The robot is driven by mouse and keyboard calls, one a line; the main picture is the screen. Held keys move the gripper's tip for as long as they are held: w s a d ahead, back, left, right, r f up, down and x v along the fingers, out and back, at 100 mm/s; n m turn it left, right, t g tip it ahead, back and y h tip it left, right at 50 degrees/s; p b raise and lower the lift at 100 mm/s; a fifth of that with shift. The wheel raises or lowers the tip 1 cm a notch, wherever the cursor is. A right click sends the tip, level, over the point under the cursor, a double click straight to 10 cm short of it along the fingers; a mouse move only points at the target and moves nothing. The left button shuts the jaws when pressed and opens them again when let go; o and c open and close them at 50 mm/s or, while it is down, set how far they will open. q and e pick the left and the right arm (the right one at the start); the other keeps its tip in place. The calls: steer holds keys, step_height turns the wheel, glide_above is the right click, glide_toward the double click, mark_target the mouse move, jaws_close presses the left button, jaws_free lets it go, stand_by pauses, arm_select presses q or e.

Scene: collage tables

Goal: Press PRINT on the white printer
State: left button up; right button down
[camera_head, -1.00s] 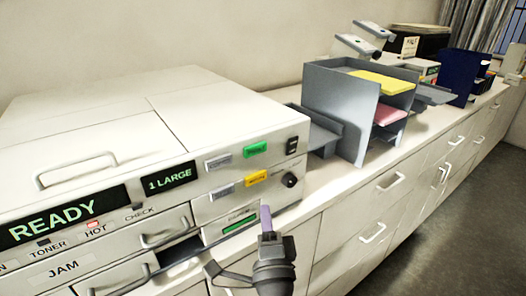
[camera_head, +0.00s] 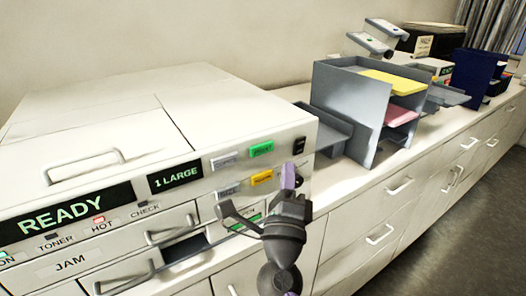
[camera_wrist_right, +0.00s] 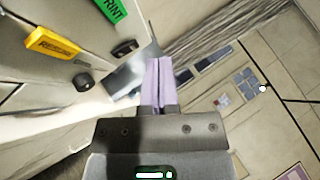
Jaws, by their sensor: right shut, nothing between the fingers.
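The white printer (camera_head: 90,115) stands at the left on the counter. Its display reads READY (camera_head: 65,212) and a smaller one reads 1 LARGE (camera_head: 175,176). The green PRINT button (camera_head: 262,148) is at the upper right of its front panel; it also shows at the top of the right wrist view (camera_wrist_right: 112,9). My right gripper (camera_head: 289,176) is shut and empty, its pale purple fingertips in front of the panel's right end, below and right of the PRINT button and apart from it. The fingers show together in the right wrist view (camera_wrist_right: 158,80). My left gripper is not in view.
A yellow button (camera_head: 262,178) sits below the green one, with grey buttons to their left. A black switch (camera_head: 299,146) is right of PRINT. A grey paper sorter (camera_head: 340,95) stands right of the printer. Drawer handles (camera_head: 400,187) stick out from the counter front.

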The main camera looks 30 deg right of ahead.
mark_target(267, 145)
steer(key=shift+w+a+b, duration=0.2)
steer(key=shift+w+b, duration=0.3)
steer(key=shift+w, duration=2.15)
steer(key=shift+w, duration=0.4)
steer(key=shift+w+a, duration=0.1)
steer(key=shift+w, duration=0.35)
stand_by(0.3)
steer(key=shift+s, duration=0.1)
steer(key=shift+s+p, duration=0.3)
steer(key=shift+s, duration=0.45)
